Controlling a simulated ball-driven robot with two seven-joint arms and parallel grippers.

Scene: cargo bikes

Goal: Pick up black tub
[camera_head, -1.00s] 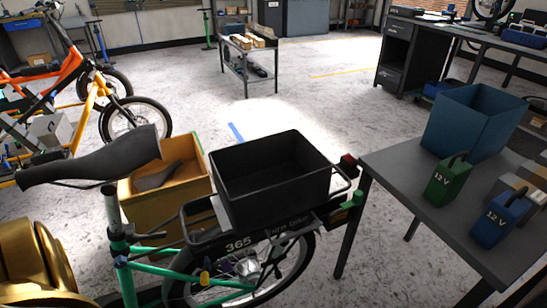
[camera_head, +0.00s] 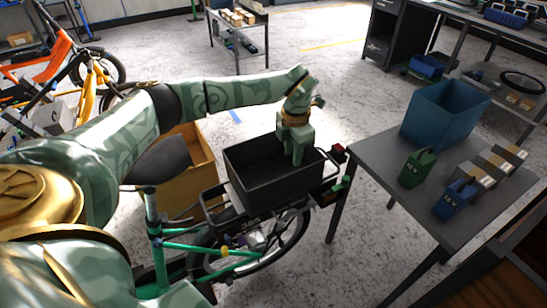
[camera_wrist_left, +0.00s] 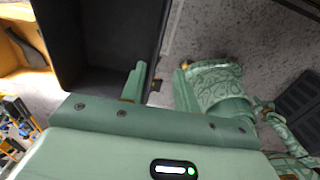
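The black tub (camera_head: 278,192) sits upright on the rear rack of a green-framed bike (camera_head: 190,248). My left gripper (camera_head: 297,152) reaches down from above at the tub's far wall, towards its right end. In the left wrist view the tub (camera_wrist_left: 95,28) fills the upper left, and its wall edge lies between the two spread fingers of my left gripper (camera_wrist_left: 158,86). One finger is on the inner side and one outside. The gripper looks open, with gaps beside the wall. My right gripper does not show.
A grey table (camera_head: 375,170) stands right of the bike with a blue bin (camera_head: 440,115), a green battery (camera_head: 417,168), a blue battery (camera_head: 455,200) and grey blocks. A wooden-coloured box (camera_head: 190,180) stands behind the rack. Floor beyond the tub is clear.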

